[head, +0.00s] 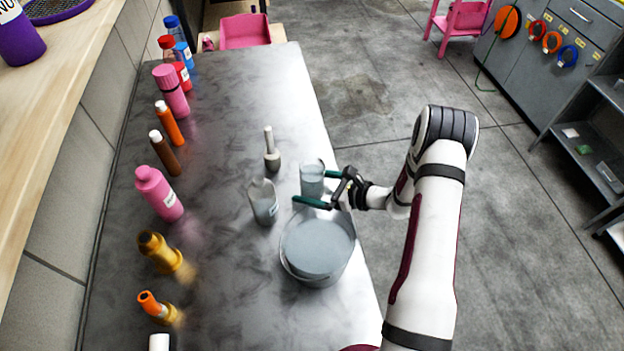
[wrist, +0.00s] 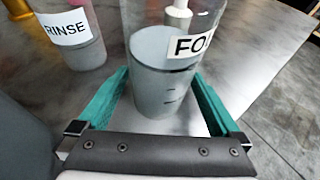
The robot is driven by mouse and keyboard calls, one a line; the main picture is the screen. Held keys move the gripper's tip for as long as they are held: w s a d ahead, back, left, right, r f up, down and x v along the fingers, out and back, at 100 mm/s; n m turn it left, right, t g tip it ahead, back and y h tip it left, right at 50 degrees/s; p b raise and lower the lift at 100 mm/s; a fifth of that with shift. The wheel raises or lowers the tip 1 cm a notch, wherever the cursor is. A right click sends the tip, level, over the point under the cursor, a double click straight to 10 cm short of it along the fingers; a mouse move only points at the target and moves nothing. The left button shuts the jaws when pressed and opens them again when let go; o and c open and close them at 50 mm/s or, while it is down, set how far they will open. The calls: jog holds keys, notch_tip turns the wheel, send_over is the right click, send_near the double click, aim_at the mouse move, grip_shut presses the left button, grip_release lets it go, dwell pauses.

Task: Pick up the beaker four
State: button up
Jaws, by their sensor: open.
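A clear beaker (head: 312,181) with grey contents stands on the metal table near its right edge. In the wrist view the beaker (wrist: 165,85) is close up, with a label partly reading "FO" and the rest cut off. My gripper (head: 312,188) is open, with its green fingers on either side of the beaker. In the wrist view the fingers of my gripper (wrist: 158,100) flank the beaker's lower part. I cannot tell whether they touch it. A second beaker (head: 263,204) stands to the left; its label reads "RINSE" in the wrist view (wrist: 72,45).
A wide round container (head: 318,246) stands just in front of my gripper. A mortar and pestle (head: 272,157) stands behind the beakers. Several bottles, including a pink one (head: 159,195), line the table's left side. The table's middle left (head: 217,250) is clear.

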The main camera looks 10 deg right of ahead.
aim_at(323, 177)
grip_shut()
dwell(0.4)
jog(key=shift+r, duration=0.15)
jog(key=shift+r, duration=1.25)
jog(key=shift+s+d+r, duration=0.1)
jog(key=shift+d+r, duration=0.15)
jog(key=shift+r, duration=0.55)
jog(key=w+r+v, duration=0.1)
jog(key=w+v, duration=0.1)
jog(key=v, duration=1)
jog(key=a+f+n+g+y, duration=0.1)
jog(key=a+n+g, duration=0.1)
jog(key=a+g, duration=0.1)
jog(key=a+f+n+g+y, duration=0.1)
jog(key=a+f+n+g, duration=0.1)
jog(key=n+g, duration=0.1)
jog(key=a+f+n+g+y, duration=0.1)
jog(key=a+f+n+g, duration=0.1)
jog(key=a+n, duration=0.1)
jog(key=shift+a+f+g, duration=0.2)
jog(key=shift+a+g, duration=0.1)
jog(key=shift+g, duration=0.1)
jog(key=shift+s+a+f+n+g, duration=0.1)
jog(key=shift+a+f+n+g, duration=0.25)
jog(key=shift+n+g, duration=0.15)
